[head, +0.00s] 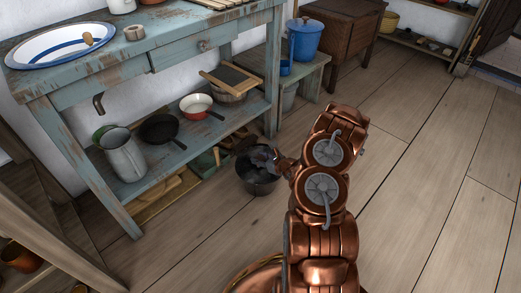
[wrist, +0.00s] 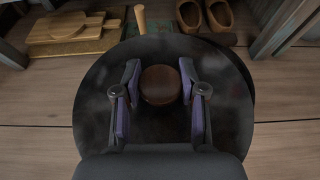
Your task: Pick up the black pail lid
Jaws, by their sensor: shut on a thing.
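The black pail lid (wrist: 100,100) is a wide dark disc with a round brown wooden knob, and it fills the middle of the wrist view. My gripper (wrist: 159,82) is shut on the knob, one finger on each side of it. A second dark rim shows past the lid's right edge, so the lid looks slightly offset from the pail under it. In the head view the black pail (head: 258,186) stands on the floor beside the blue workbench, with my gripper (head: 264,160) right over it. I cannot tell whether the lid touches the pail.
The blue workbench (head: 178,62) stands at the left, its lower shelf holding a metal jug (head: 123,155) and pans. Wooden boards (wrist: 66,27) and brown clogs (wrist: 205,16) lie beyond the lid. The plank floor (head: 420,150) to the right is clear.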

